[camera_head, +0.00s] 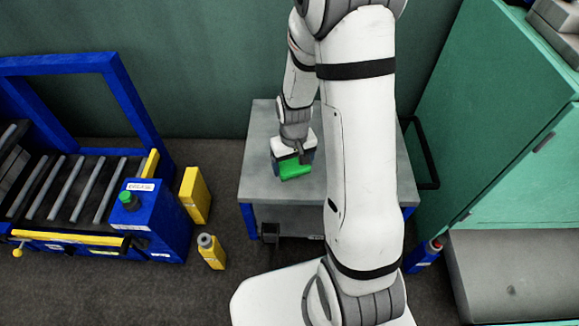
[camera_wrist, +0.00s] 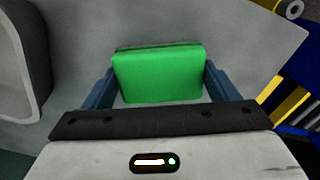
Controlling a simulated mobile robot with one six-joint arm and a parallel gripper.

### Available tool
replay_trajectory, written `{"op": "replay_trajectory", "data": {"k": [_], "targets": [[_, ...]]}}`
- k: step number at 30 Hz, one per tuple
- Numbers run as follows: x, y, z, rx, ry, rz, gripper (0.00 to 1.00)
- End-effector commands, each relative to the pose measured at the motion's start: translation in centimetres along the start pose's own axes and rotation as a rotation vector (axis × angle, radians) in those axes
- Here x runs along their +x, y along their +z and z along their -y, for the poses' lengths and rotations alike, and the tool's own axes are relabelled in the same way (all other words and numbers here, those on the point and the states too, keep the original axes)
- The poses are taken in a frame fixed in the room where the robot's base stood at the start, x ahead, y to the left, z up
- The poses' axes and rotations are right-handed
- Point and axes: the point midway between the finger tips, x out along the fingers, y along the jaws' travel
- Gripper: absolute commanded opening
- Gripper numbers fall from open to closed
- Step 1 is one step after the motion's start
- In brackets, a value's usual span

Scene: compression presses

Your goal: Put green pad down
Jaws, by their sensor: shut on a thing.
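The green pad (camera_head: 295,170) is at my gripper (camera_head: 292,163), over the left part of the grey table (camera_head: 261,187). In the wrist view the green pad (camera_wrist: 160,74) sits between the two blue fingers of my gripper (camera_wrist: 160,84), which are shut on its left and right sides. The grey tabletop (camera_wrist: 220,28) shows behind the pad. I cannot tell whether the pad touches the tabletop or hangs just above it.
A blue roller conveyor (camera_head: 80,190) with a green button (camera_head: 128,198) stands at the left. A yellow block (camera_head: 195,195) and a yellow bottle (camera_head: 211,251) stand on the floor. A green cabinet (camera_head: 490,120) stands right of the table. My arm hides much of the tabletop.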

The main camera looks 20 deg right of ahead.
Motion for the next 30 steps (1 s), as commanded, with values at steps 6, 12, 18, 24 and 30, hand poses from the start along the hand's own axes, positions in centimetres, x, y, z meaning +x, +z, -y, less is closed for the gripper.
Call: {"op": "replay_trajectory", "data": {"k": [6,12,18,24,30], "targets": [[0.2,0.0,0.0,0.001,0.0,-0.001,0.59],[0.5,0.0,0.0,0.001,0.0,-0.001,0.84],[0.5,0.0,-0.1,0.001,0.0,-0.001,1.0],[0.4,0.0,-0.1,0.002,0.0,-0.001,1.0],[-1.5,-0.1,-0.1,0.002,0.0,-0.003,1.0]]}}
